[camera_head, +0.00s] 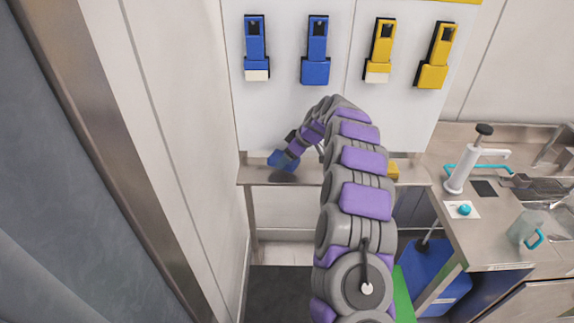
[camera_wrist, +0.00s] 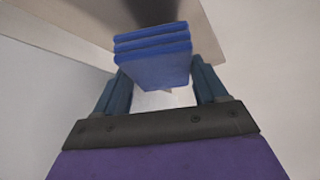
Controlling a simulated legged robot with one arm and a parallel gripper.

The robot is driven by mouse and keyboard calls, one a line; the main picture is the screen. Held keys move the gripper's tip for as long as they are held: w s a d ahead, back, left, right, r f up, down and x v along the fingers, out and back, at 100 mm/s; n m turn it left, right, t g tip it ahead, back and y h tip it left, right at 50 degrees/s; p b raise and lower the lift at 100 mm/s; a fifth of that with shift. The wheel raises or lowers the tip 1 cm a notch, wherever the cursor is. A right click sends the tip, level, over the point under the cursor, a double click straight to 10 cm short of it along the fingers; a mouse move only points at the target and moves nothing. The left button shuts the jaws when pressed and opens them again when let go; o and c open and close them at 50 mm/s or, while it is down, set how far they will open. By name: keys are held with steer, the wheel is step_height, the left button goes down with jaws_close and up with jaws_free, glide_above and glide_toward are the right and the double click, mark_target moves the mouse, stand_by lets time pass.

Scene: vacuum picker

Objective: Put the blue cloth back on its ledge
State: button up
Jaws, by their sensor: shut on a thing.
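The blue cloth (camera_head: 276,157) is a folded, layered block at the left end of the metal ledge (camera_head: 312,177) in the head view. My gripper (camera_head: 287,160) is at the cloth, at the end of my purple and grey arm. In the wrist view the cloth (camera_wrist: 152,55) sits between the two dark blue fingers of my gripper (camera_wrist: 160,88), which is shut on it. I cannot tell whether the cloth's underside touches the ledge or hangs just above it.
A yellow block (camera_head: 393,170) lies on the ledge's right part, partly behind my arm. Blue and yellow holders (camera_head: 317,50) hang on the wall panel above. A steel counter (camera_head: 485,225) with a white dispenser (camera_head: 473,165) and a clear jug (camera_head: 524,229) stands right. A blue bin (camera_head: 437,275) is below.

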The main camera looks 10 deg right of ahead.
mark_target(290, 163)
steer(key=shift+d+f, duration=0.3)
steer(key=f, duration=0.2)
steer(key=f+b, duration=0.1)
steer(key=shift+d, duration=0.25)
steer(key=shift+a, duration=0.5)
steer(key=o, duration=0.8)
steer(key=shift+o, duration=1.4)
steer(key=shift+d, duration=0.4)
steer(key=shift+r, duration=0.1)
